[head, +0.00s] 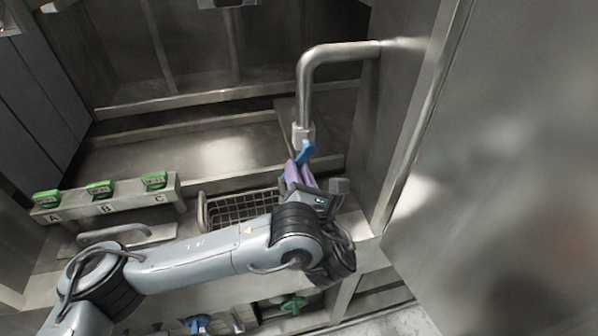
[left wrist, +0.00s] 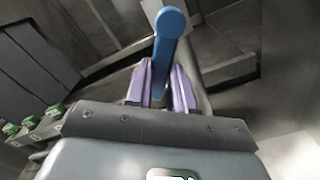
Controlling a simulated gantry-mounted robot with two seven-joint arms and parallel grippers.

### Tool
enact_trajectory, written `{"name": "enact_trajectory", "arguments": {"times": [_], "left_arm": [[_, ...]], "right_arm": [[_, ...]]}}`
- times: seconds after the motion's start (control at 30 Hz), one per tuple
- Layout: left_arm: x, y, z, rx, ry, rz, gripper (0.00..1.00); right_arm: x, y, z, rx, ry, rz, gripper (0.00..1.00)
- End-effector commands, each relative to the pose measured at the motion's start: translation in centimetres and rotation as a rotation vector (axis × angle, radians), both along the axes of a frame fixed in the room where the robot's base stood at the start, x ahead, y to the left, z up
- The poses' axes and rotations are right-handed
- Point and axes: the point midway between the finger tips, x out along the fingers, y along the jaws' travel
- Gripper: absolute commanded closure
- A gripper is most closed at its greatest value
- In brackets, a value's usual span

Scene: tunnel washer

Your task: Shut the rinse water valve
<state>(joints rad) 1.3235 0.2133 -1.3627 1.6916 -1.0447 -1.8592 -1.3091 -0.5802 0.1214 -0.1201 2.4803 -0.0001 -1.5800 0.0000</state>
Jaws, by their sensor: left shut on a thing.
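A blue valve handle (head: 306,151) sits at the lower end of a bent metal pipe (head: 306,90) that comes out of the wall on the right. My left gripper (head: 298,174) has purple fingers and reaches the handle from below. In the left wrist view, the blue handle (left wrist: 170,50) runs between the two purple fingers of my left gripper (left wrist: 161,84), which is shut on it. The fingers hide part of the handle. My right gripper is not in view.
A bar with green-topped parts labelled A, B and C (head: 105,200) is at the left. A wire basket (head: 240,207) stands below the pipe, behind my left arm. A large metal panel (head: 500,180) fills the right side. A green handle (head: 293,303) shows low down.

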Motion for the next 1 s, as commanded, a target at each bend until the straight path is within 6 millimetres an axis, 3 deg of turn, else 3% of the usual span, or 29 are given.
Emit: {"name": "enact_trajectory", "arguments": {"times": [0.1, 0.13, 0.3, 0.67, 0.87, 1.0], "left_arm": [[0.0, 0.0, 0.0, 0.0, -0.001, 0.001, 1.0], [0.0, 0.0, 0.0, 0.0, -0.001, 0.001, 0.74], [0.0, 0.0, 0.0, 0.0, 0.0, 0.0, 0.51], [-0.2, -0.1, 0.1, -0.001, 0.0, -0.001, 0.51], [-1.6, -0.6, 0.3, 0.0, 0.004, -0.003, 0.51], [-3.6, -1.1, 0.7, 0.001, 0.002, -0.004, 0.51]], "right_arm": [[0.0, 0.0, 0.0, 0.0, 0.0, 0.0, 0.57], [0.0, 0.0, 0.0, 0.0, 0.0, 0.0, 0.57], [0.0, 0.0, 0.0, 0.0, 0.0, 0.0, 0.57], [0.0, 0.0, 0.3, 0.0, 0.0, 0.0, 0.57], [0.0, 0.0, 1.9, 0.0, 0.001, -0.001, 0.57], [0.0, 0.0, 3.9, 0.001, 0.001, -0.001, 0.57]]}}
